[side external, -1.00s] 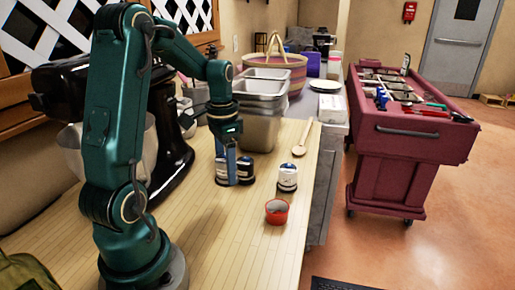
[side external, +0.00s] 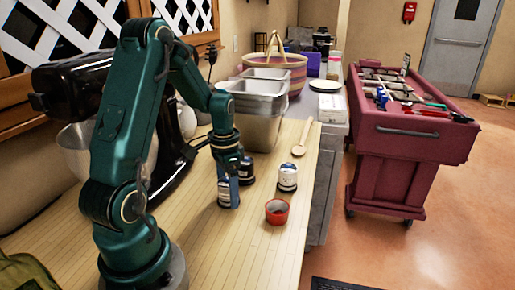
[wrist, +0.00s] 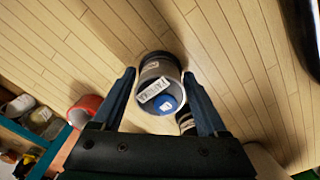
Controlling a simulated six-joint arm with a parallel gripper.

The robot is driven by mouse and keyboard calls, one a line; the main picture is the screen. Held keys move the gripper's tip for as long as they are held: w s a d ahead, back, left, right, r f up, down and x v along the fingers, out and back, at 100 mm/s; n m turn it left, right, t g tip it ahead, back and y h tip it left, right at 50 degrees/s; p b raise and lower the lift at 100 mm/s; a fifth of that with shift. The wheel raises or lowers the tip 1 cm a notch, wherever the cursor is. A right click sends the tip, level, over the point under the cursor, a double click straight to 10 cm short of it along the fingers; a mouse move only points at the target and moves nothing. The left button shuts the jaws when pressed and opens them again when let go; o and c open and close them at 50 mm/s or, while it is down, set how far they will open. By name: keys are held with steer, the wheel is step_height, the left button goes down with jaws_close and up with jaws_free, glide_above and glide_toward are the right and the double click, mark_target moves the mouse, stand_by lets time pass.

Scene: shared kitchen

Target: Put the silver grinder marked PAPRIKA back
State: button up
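My gripper (side external: 228,183) points down over the counter, its fingers closed in around a grinder (side external: 229,202). A second grinder (side external: 246,170) stands behind and right of the gripper. A third, white-and-dark grinder (side external: 288,178) stands further right.
A red bowl (side external: 277,212) sits right of the held grinder, near the counter's edge. Steel pans (side external: 262,115) and a wooden spoon (side external: 301,142) lie behind. A black stand mixer (side external: 95,88) is at left. The front counter (side external: 225,255) is clear.

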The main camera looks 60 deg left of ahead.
mark_target(227, 180)
steer(key=shift+o, duration=0.3)
step_height(227, 180, up, 12)
steer(key=shift+r, duration=0.1)
steer(key=s+d+r+t, duration=0.1)
steer(key=s+d+t, duration=0.1)
steer(key=d, duration=0.7)
steer(key=s+d+r+t, duration=0.1)
steer(key=s+d+t, duration=0.2)
steer(key=d, duration=0.5)
steer(key=shift+s+d+r+t, duration=0.15)
steer(key=shift+s+d+t, duration=0.2)
steer(key=shift+s, duration=0.35)
